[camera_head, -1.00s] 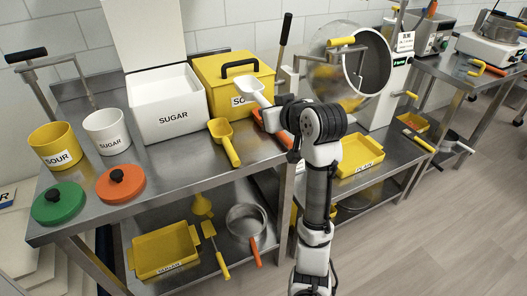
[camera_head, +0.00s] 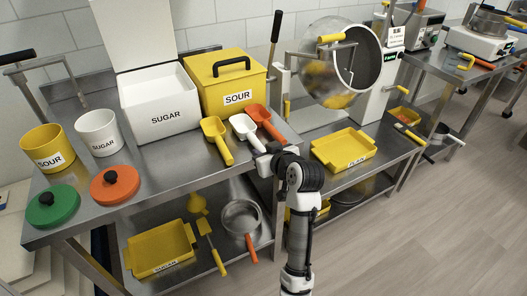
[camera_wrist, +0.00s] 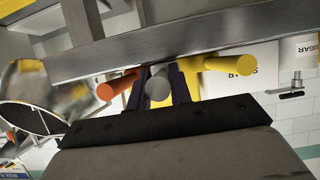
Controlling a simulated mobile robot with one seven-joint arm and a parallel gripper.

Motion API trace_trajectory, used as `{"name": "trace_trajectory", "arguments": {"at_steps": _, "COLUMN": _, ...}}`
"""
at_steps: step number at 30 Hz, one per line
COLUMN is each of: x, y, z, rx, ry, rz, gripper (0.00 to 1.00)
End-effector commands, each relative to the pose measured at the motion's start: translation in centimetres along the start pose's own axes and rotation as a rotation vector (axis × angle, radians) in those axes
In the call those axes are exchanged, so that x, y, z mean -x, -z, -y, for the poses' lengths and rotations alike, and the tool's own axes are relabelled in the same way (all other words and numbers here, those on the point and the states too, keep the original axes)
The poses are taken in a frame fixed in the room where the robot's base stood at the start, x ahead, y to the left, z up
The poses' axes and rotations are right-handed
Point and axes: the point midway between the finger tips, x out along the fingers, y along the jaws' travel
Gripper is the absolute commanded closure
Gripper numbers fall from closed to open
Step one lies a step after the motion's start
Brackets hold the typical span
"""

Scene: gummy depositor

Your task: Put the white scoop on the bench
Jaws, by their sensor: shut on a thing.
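The white scoop (camera_head: 243,127) is at the right front edge of the steel bench (camera_head: 168,165), between the yellow scoop (camera_head: 213,132) and the orange scoop (camera_head: 262,117). It looks level with them; I cannot tell whether it bears fully on the bench top. My gripper (camera_head: 264,159) is at the front edge, shut on the white scoop's handle. In the wrist view, the round end of that pale handle (camera_wrist: 158,86) sits between my two dark fingers, with the orange and yellow handles close on either side.
A white SUGAR bin (camera_head: 160,112) and a yellow SOUR bin (camera_head: 232,88) stand behind the scoops. Two cups, a green lid (camera_head: 53,206) and an orange lid (camera_head: 115,186) are at left. A lower shelf holds a yellow tray (camera_head: 160,248) and a pot (camera_head: 241,218).

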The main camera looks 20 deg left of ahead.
Motion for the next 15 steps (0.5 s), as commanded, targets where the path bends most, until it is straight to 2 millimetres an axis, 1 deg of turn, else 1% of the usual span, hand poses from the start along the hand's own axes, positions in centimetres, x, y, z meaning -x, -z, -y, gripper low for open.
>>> {"name": "trace_trajectory", "arguments": {"at_steps": 4, "x": 0.04, "y": 0.12, "z": -0.01, "rx": 0.001, "ry": 0.000, "rz": -0.002, "gripper": 1.00}}
{"name": "trace_trajectory", "arguments": {"at_steps": 8, "x": -0.13, "y": -0.25, "z": -0.01, "rx": 0.001, "ry": 0.000, "rz": -0.001, "gripper": 1.00}}
{"name": "trace_trajectory", "arguments": {"at_steps": 9, "x": -0.09, "y": -0.17, "z": -0.01, "rx": 0.001, "ry": 0.000, "rz": -0.001, "gripper": 0.76}}
{"name": "trace_trajectory", "arguments": {"at_steps": 13, "x": -0.09, "y": -0.15, "z": 0.01, "rx": 0.001, "ry": 0.000, "rz": -0.001, "gripper": 0.58}}
{"name": "trace_trajectory", "arguments": {"at_steps": 15, "x": -0.09, "y": -0.15, "z": 0.01, "rx": 0.001, "ry": 0.000, "rz": -0.001, "gripper": 0.58}}
